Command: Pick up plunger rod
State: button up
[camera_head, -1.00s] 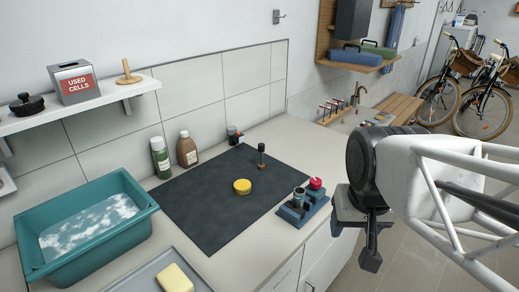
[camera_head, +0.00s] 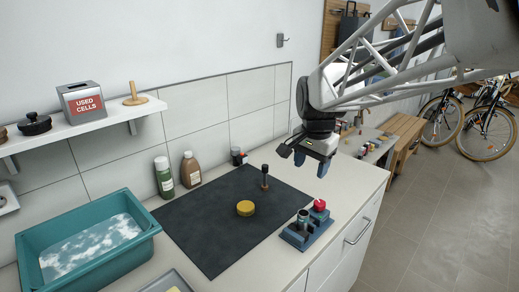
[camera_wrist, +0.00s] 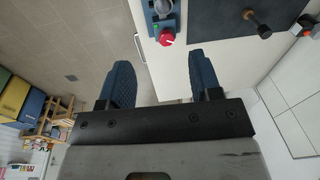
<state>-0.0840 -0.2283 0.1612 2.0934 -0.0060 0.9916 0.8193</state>
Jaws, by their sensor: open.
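A small upright rod with a dark top and a brownish lower part, which looks like the plunger rod (camera_head: 265,176), stands near the back right of the dark mat (camera_head: 215,240). In the wrist view the rod (camera_wrist: 257,22) shows at the upper right, on the mat. My gripper (camera_head: 304,160) is open and empty, in the air to the right of the rod and above the counter. In the wrist view its two blue fingers (camera_wrist: 162,78) are spread with nothing between them, and the rod lies outside them to the right.
A yellow round piece (camera_head: 245,208) lies on the mat. A blue holder (camera_head: 305,236) with a red-topped part (camera_head: 319,205) stands at the mat's right edge. Bottles (camera_head: 190,169) line the back wall. A teal basin (camera_head: 90,240) is at left.

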jog(key=w+a+f+m, duration=0.1)
jog(key=w+a+m, duration=0.1)
jog(key=w, duration=0.5)
jog(key=w+a+f+m, duration=0.2)
jog(key=w, duration=0.4)
jog(key=m+g, duration=0.1)
jog(key=m, duration=0.4)
send_over(265, 165)
jog(key=f, duration=0.7)
jog(key=shift+s+a, duration=0.1)
jog(key=shift+s, duration=0.1)
jog(key=shift+f, duration=1.3)
jog(key=shift+d+f, duration=0.2)
jog(key=shift+f, duration=2.4)
jog(key=c, duration=1)
